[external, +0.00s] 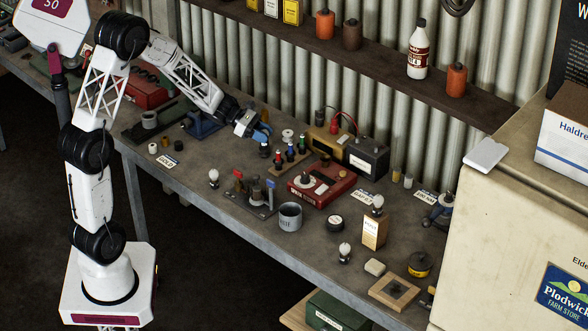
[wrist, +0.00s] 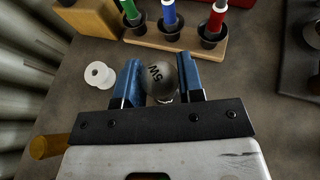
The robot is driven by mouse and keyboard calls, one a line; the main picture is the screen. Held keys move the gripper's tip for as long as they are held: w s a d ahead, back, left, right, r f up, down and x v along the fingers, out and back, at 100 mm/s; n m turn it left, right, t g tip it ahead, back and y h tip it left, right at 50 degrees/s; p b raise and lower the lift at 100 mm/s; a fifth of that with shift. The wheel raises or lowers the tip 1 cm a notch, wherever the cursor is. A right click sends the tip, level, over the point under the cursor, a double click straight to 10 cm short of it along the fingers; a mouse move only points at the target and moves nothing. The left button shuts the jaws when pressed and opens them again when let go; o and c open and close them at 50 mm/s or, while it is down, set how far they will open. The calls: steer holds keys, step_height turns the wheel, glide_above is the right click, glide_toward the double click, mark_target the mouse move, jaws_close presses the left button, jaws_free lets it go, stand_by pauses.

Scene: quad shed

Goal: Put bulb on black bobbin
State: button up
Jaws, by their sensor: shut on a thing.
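My gripper (external: 258,134) is low over the far part of the bench. In the wrist view its blue fingers (wrist: 160,82) are shut on a grey, rounded bulb (wrist: 161,78) with dark lettering. In the external view I cannot make out this bulb at the fingers. A dark round piece with a ring on top (wrist: 313,36) is at the right edge of the wrist view. I cannot tell for sure whether either is the black bobbin.
A white bobbin (wrist: 99,75) lies left of the fingers. A wooden rack (wrist: 185,47) holds green, blue and red pieces in black cups. Other bulbs stand at a switch plate (external: 213,178), on a box (external: 377,203) and near the front edge (external: 344,251).

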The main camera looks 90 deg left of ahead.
steer(key=shift+f, duration=0.15)
steer(key=o, duration=0.9)
steer(key=shift+r, duration=0.2)
steer(key=shift+v, duration=2.9)
steer(key=shift+r, duration=0.15)
steer(key=shift+w, duration=0.15)
